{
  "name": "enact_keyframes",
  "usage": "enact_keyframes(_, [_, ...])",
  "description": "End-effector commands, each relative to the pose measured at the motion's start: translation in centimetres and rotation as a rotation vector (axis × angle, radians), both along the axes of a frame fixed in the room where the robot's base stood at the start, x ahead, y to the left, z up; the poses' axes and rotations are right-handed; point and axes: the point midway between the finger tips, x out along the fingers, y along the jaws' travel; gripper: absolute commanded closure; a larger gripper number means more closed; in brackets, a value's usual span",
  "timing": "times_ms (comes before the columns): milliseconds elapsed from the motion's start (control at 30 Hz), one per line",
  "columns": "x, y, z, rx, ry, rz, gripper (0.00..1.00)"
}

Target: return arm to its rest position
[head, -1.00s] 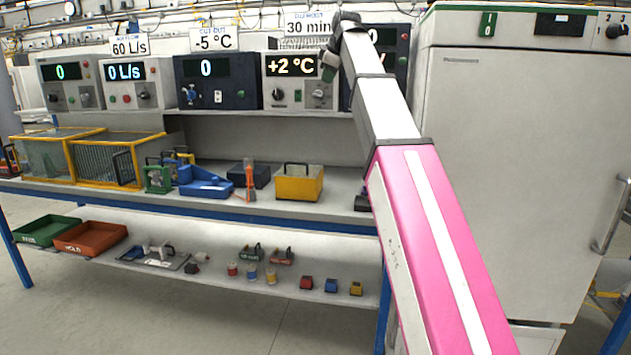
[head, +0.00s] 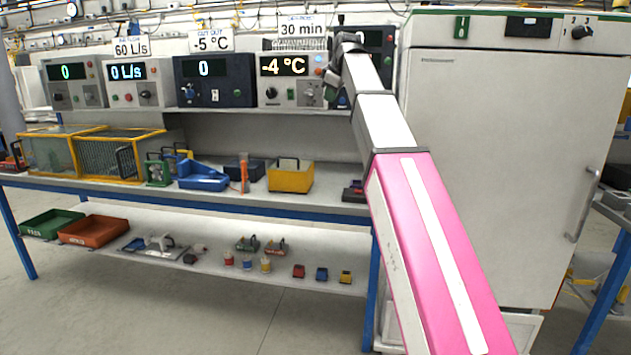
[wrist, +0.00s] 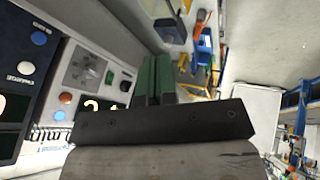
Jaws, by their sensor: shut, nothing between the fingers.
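My arm, pink and white, reaches up and away from the lower right of the head view. My gripper (head: 332,92) is at its far end, small and dark, in front of the row of control panels. It overlaps the right side of the panel (head: 290,82) reading -4 °C; I cannot tell the exact gap. In the wrist view, the two green fingers of my gripper (wrist: 158,62) lie together, shut and empty. A panel with knobs and buttons (wrist: 85,70) is at the left of that view.
The bench (head: 330,208) carries a yellow box (head: 290,177), a blue tool (head: 203,178) and yellow-framed cages (head: 105,155). Its lower shelf (head: 210,270) holds trays and small parts. A tall white cabinet (head: 500,170) stands close right of my arm. The floor in front is clear.

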Motion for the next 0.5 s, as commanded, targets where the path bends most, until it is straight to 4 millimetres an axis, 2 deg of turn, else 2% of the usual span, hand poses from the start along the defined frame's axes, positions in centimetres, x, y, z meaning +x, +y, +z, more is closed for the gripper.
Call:
enact_keyframes(267, [0.1, -1.3, -7.9, 0.022, 0.071, -0.099, 1.00])
enact_keyframes(500, [-0.7, -3.2, -18.7, 0.051, 0.166, -0.249, 1.00])
